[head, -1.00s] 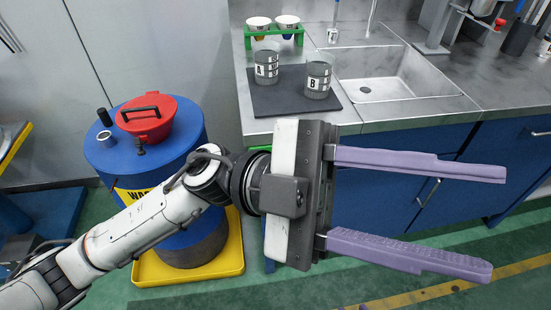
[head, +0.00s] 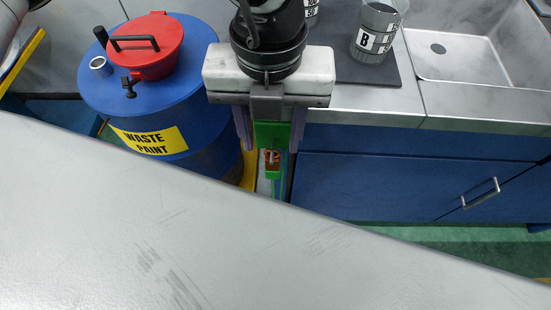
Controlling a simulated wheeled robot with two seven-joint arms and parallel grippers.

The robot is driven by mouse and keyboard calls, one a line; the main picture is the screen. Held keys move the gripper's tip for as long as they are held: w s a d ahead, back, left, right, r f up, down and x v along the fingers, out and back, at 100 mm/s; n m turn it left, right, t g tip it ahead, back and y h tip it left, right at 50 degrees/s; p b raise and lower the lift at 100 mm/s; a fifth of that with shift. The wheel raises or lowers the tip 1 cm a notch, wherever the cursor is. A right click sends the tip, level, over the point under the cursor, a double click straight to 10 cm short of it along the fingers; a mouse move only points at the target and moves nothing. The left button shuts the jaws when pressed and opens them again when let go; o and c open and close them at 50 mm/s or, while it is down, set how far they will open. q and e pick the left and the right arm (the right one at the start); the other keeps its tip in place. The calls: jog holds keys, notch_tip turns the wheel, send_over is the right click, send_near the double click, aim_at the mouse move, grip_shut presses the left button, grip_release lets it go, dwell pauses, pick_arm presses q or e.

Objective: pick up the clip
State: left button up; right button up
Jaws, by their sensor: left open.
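My left gripper (head: 270,138) is at the upper middle of the head view, its purple fingers spread and pointing down the picture, between the waste drum and the counter. A small green piece with an orange-brown and white patch (head: 271,160) shows between and just past the fingers. I cannot tell whether it is the clip, or whether the fingers touch it. No other thing that I can name as the clip shows. My right gripper is not in view.
A blue waste paint drum (head: 215,140) with a red lid (head: 150,55) is at left. A counter (head: 375,108) with cup B (head: 376,35) on a dark mat (head: 350,70) and a sink (head: 480,45) is at right. A pale grey surface close to the camera hides the lower part.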

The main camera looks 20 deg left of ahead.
aim_at(273, 153)
pick_arm(q)
jog(key=f, duration=0.7)
jog(key=shift+s+d, duration=0.15)
jog(key=shift+s, duration=0.1)
grip_shut()
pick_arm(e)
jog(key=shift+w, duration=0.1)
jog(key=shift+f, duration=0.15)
